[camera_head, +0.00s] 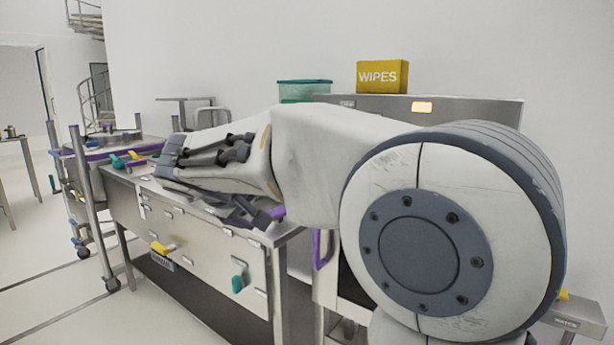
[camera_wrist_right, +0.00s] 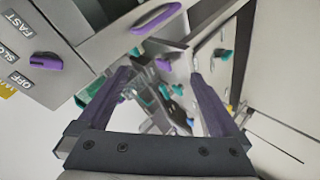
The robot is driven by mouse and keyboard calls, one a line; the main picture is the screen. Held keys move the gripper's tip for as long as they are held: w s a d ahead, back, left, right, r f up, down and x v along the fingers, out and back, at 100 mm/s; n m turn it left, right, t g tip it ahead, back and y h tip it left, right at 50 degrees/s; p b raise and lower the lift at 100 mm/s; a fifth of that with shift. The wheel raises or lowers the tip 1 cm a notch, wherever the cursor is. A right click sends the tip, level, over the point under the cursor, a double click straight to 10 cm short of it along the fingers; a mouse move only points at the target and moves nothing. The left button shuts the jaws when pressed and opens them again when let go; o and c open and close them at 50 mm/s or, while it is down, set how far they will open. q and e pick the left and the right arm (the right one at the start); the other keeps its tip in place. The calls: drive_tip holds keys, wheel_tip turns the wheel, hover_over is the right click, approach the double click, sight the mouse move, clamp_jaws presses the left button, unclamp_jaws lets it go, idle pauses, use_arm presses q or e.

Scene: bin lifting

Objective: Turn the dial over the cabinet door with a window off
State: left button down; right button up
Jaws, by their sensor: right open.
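A purple dial (camera_wrist_right: 46,62) shows at the left of the right wrist view, on a pale panel with the labels FAST, SLOW and OFF beside it. Its long knob lies roughly level, with one end toward the labels; I cannot tell which label it marks. My right gripper (camera_wrist_right: 160,75) is open, with nothing between its fingers, and the dial lies outside them to the left. In the head view my right gripper (camera_head: 245,212) is partly hidden under my forearm. The cabinet (camera_head: 470,110) is largely hidden behind my arm, and no window is clear. My left gripper is not in view.
A purple handle (camera_head: 322,250) stands right of the steel table (camera_head: 195,235) and also shows in the wrist view (camera_wrist_right: 155,18). A yellow WIPES box (camera_head: 383,76) and a teal bin (camera_head: 304,90) are on or behind the cabinet.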

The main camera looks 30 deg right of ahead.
drive_tip(key=w+d+r+m+h+b, duration=0.2)
drive_tip(key=d+r+m+h+b, duration=0.5)
drive_tip(key=d+r, duration=0.5)
use_arm(q)
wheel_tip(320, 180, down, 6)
drive_tip(key=p, duration=0.3)
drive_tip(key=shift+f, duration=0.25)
use_arm(e)
drive_tip(key=w+d+h, duration=0.1)
drive_tip(key=w+d, duration=0.3)
drive_tip(key=d, duration=0.7)
drive_tip(key=shift+f, duration=0.4)
drive_tip(key=shift+w, duration=0.1)
drive_tip(key=shift+n, duration=0.3)
drive_tip(key=c, duration=1.2)
